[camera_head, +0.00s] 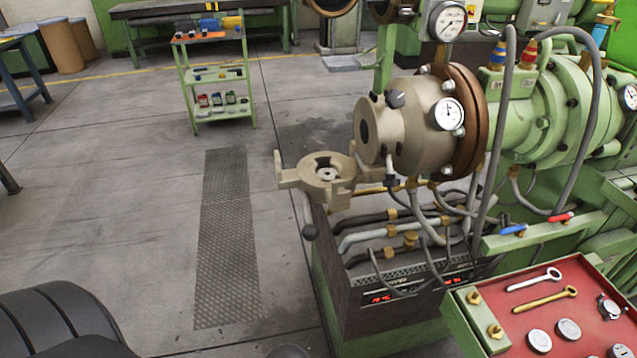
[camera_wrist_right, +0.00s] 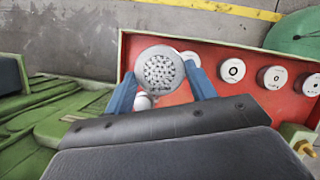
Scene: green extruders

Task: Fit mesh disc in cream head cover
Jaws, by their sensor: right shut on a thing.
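The cream head cover (camera_head: 345,170) is swung open on the left of the cream extruder head (camera_head: 412,128). Its round recess faces up, with a small light part at its centre. In the right wrist view, the mesh disc (camera_wrist_right: 159,71), round with a grey rim and a speckled face, sits between the blue fingers of my right gripper (camera_wrist_right: 161,84). The gripper is shut on it, and it appears over the red tray. My right gripper does not show in the head view. My left gripper is in neither view.
The red tray (camera_head: 525,325) at the lower right holds several round discs, a silver spanner (camera_head: 535,280) and a brass spanner (camera_head: 544,298). Pipes and hoses (camera_head: 390,235) run below the head. A green trolley (camera_head: 215,85) stands behind. Floor left of the cover is clear.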

